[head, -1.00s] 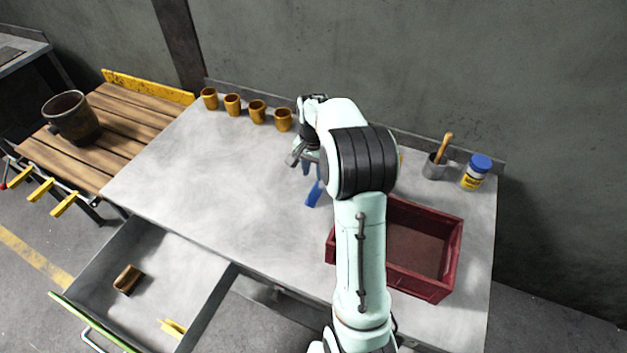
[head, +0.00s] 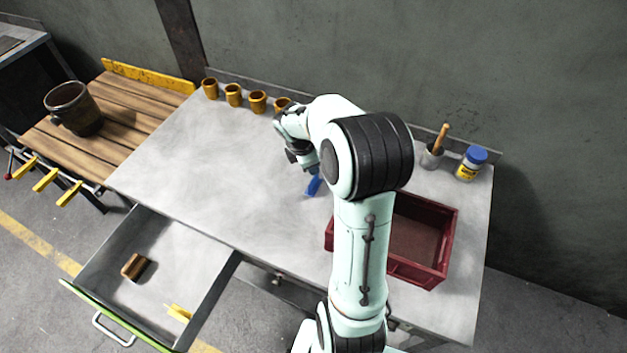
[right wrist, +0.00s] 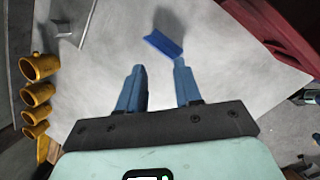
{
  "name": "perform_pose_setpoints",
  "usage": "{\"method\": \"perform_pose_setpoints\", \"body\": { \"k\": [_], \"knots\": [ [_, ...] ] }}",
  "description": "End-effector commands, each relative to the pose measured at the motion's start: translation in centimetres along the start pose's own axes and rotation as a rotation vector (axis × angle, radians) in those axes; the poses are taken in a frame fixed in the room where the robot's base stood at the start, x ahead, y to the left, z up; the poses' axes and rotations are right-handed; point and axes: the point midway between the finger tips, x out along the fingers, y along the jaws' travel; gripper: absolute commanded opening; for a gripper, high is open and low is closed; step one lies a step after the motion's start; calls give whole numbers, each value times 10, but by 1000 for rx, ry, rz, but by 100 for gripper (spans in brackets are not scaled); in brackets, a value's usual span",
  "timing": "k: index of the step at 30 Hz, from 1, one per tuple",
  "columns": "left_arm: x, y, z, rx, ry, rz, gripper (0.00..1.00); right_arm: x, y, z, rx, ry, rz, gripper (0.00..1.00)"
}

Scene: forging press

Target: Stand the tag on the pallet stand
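A small blue piece (head: 314,186), which may be the tag, is on the grey workbench just in front of my right gripper (head: 309,167). In the right wrist view the blue piece (right wrist: 164,42) shows an angled face just beyond the right-hand fingertip; I cannot tell whether they touch. My right gripper (right wrist: 160,78) is open, its two blue fingers apart with nothing between them. The pallet stand (head: 135,115), with wooden slats and a yellow back rail, is at the left of the workbench. My left gripper is not in view.
A dark bucket (head: 75,108) stands on the pallet stand. Several yellow cups (head: 233,95) line the bench's back edge. A red crate (head: 448,245), a grey cup (head: 431,157) and a blue-lidded jar (head: 470,165) are at right. An open drawer (head: 195,245) holds a brush and a yellow piece.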

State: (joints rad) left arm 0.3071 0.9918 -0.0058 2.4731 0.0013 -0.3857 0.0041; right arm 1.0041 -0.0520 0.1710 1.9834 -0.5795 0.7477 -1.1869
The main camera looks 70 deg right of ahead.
Motion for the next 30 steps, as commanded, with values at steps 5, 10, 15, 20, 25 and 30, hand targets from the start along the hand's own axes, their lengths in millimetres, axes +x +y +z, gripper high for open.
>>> {"method": "perform_pose_setpoints", "body": {
  "k": [5, 10, 15, 20, 25, 30],
  "knots": [
    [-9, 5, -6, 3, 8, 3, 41, -7, -3, -12, -525, -29, 58, 34],
    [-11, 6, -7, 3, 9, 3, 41, -8, -4, -18, -764, -48, 80, 34],
    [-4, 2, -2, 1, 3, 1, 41, 13, -5, -18, -804, -51, 78, 34],
    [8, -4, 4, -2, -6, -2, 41, 46, -2, -17, -800, -51, 77, 34],
    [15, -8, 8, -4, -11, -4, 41, 69, 1, -17, -800, -51, 80, 34],
    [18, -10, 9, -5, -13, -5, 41, 78, 2, -17, -797, -50, 82, 34]
  ]
}}
